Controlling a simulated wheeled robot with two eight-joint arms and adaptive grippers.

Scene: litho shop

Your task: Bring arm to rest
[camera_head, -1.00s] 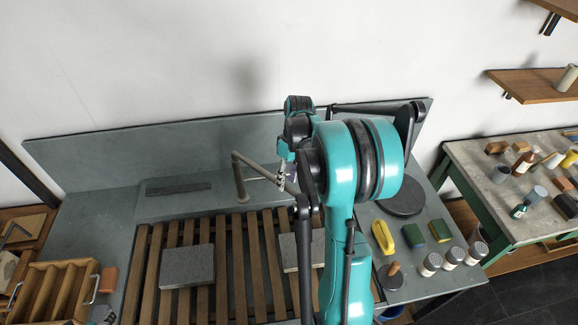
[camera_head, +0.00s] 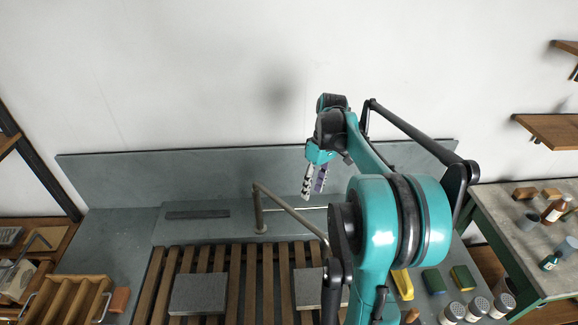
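My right arm rises through the middle right of the head view, its teal elbow large in front. My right gripper (camera_head: 313,188) hangs from the teal and black wrist, in front of the grey backsplash. Its fingers point down, with tips apart and nothing seen between them. It is above and behind the bent metal tap (camera_head: 258,205), touching nothing that I can see. My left gripper is not in view.
The slatted wooden rack (camera_head: 172,270) carries two grey stone slabs, one at left (camera_head: 198,294) and one (camera_head: 309,290) partly behind my arm. A wooden crate (camera_head: 105,290) stands left. A yellow object (camera_head: 403,284), sponges and several jars sit right. A side bench (camera_head: 515,243) is further right.

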